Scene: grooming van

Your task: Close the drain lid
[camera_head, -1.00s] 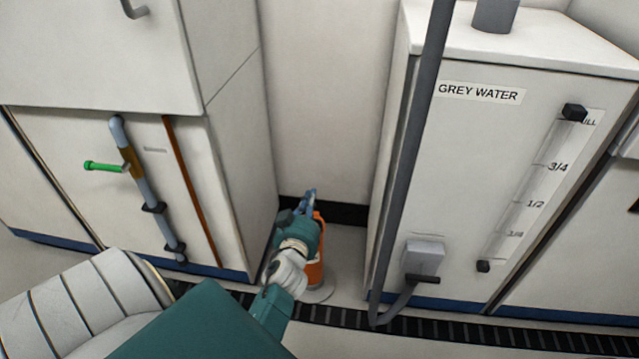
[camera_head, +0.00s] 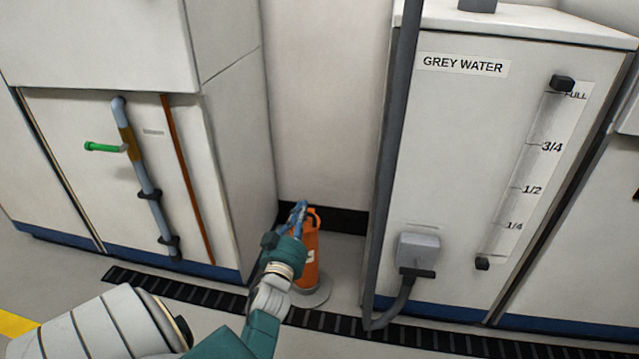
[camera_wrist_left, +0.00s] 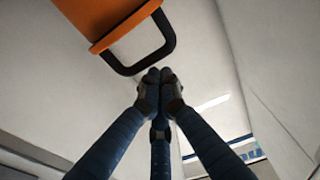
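An orange upright piece (camera_head: 311,262) with a white label stands at a round grey disc (camera_head: 316,293) on the floor, in the gap between two cabinets. It looks like the raised drain lid, but I cannot tell for sure. In the left wrist view an orange slab (camera_wrist_left: 98,18) with a black loop handle (camera_wrist_left: 160,52) shows at the top. My left gripper (camera_head: 300,209) is in front of the orange piece and hides part of it. In the left wrist view its dark blue fingers (camera_wrist_left: 160,76) have their tips together just below the handle, with nothing visible between them. My right gripper is out of view.
A black slotted floor grate (camera_head: 340,322) runs in front of the cabinets. The grey water tank (camera_head: 465,150) with a dark pipe (camera_head: 388,170) stands to the right. A cabinet (camera_head: 225,150) with a pipe and green handle (camera_head: 100,147) stands to the left.

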